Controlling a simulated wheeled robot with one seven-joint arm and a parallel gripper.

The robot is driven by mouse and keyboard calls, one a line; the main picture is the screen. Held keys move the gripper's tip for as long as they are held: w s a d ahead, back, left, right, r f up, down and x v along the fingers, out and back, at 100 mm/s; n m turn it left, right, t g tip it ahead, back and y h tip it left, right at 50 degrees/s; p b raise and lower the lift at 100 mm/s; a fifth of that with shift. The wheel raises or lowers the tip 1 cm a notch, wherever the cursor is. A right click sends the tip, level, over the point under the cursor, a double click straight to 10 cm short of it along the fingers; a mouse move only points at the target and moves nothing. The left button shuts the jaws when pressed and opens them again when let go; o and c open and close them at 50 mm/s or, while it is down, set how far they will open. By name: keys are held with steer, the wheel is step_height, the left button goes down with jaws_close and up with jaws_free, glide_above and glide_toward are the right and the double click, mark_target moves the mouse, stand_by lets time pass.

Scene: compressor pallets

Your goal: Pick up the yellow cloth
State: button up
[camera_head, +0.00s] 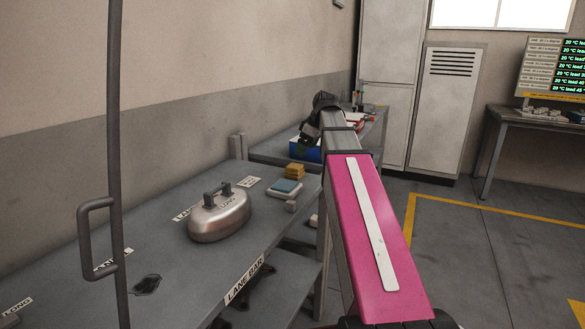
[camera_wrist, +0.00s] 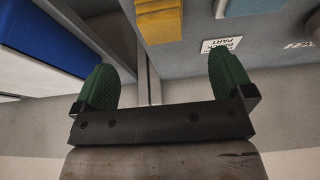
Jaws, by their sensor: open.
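The yellow cloth (camera_head: 295,171) looks like a small folded stack on the grey bench, next to a blue cloth (camera_head: 287,186). In the wrist view the yellow cloth (camera_wrist: 160,20) is at the top, beyond the gap between my fingers, and is cut by the frame edge. My gripper (camera_wrist: 162,72) has green fingers spread apart with nothing between them. In the head view my gripper (camera_head: 306,143) is beyond the yellow cloth, near the blue box, and partly hidden by my arm.
The blue box (camera_head: 303,149) stands behind the cloth, and its blue side (camera_wrist: 45,38) fills the wrist view's left. A metal compressor-like body (camera_head: 219,219) with a handle sits on the bench (camera_head: 165,268). A thin dark post (camera_head: 115,150) rises at left. Floor at right is open.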

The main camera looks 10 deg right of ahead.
mark_target(296, 166)
steer(key=x, duration=0.5)
steer(key=shift+a+f, duration=0.1)
steer(key=shift+f, duration=0.1)
steer(key=shift+x, duration=2.65)
steer(key=shift+a+r, duration=0.1)
steer(key=shift+a, duration=0.05)
steer(key=c, duration=1)
